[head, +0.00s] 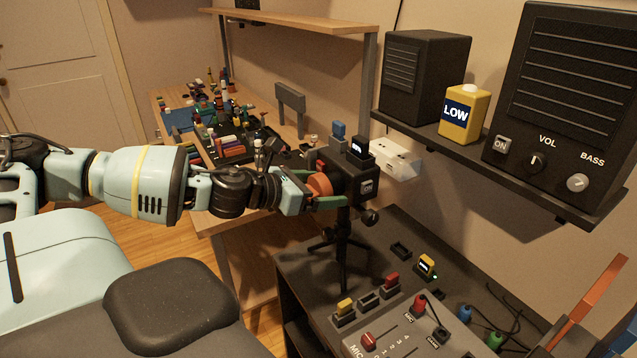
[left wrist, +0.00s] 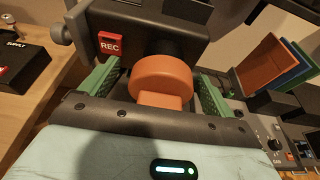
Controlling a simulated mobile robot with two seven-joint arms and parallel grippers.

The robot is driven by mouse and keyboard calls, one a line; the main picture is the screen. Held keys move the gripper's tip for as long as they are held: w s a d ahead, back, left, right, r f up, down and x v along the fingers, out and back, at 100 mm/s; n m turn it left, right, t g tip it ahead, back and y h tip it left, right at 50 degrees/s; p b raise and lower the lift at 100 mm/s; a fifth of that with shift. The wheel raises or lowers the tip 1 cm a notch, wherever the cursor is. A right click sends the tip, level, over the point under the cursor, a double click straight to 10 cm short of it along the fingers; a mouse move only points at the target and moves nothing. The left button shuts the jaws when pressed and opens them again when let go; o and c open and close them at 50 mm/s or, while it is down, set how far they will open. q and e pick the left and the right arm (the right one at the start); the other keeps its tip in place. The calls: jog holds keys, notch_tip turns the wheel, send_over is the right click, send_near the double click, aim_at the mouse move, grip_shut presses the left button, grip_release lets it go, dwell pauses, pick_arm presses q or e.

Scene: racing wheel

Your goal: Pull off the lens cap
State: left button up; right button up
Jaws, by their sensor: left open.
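The orange lens cap (head: 320,184) sits on the front of a black camera (head: 362,186) on a small tripod (head: 342,240). In the left wrist view the cap (left wrist: 161,76) is round with a tab at its near side, and it is on the lens of the camera body (left wrist: 135,32). My left gripper (head: 326,189) is open, with its green fingers on either side of the cap. In the left wrist view there is a gap between the cap and each finger of the gripper (left wrist: 158,82). My right gripper is not in view.
The tripod stands on a dark desk (head: 300,268) with a mixer panel (head: 400,330) in front. A shelf at right holds speakers (head: 425,75) and a yellow LOW bottle (head: 464,112). A cluttered wooden workbench (head: 210,222) lies behind my left arm.

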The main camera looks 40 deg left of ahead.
pick_arm(q)
jog(key=shift+w+d, duration=0.15)
jog(key=shift+w, duration=0.1)
jog(key=shift+s, duration=0.1)
jog(key=shift+c, duration=1.4)
jog(key=c, duration=0.8)
